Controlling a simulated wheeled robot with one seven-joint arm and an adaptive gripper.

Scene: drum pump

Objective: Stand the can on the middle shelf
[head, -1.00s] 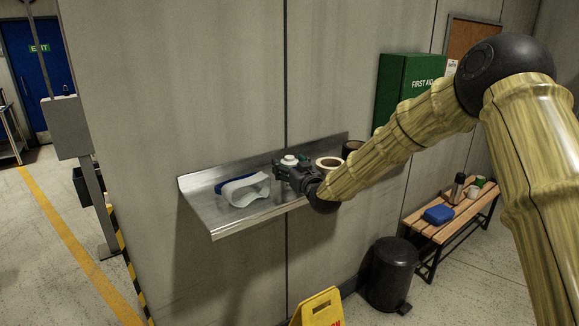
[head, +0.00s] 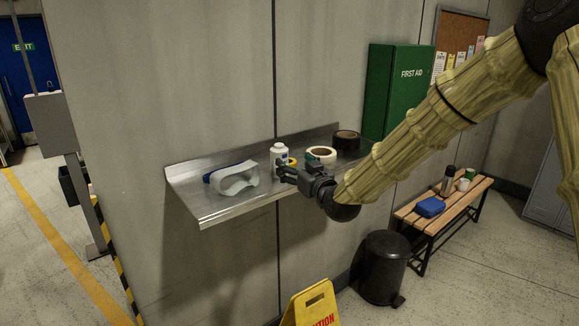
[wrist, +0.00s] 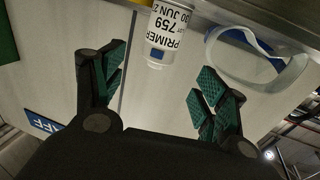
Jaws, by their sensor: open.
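The white can (head: 279,153) stands upright on the metal wall shelf (head: 225,211). In the wrist view, which is upside down, the can (wrist: 168,35) shows a printed label reading PRIMER 759, with its base on the shelf edge at the top. My gripper (head: 286,174) is at the shelf's front edge, in front of the can, and hides its lower part in the head view. In the wrist view my gripper (wrist: 160,72) is open and empty, its green-padded fingers spread apart. The can is beyond the fingertips, in line with the gap between them.
Clear goggles with a blue strap (head: 235,180) lie left of the can. A green first aid box (head: 398,90) hangs at right. A bin (head: 385,268) and caution sign (head: 312,304) stand below.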

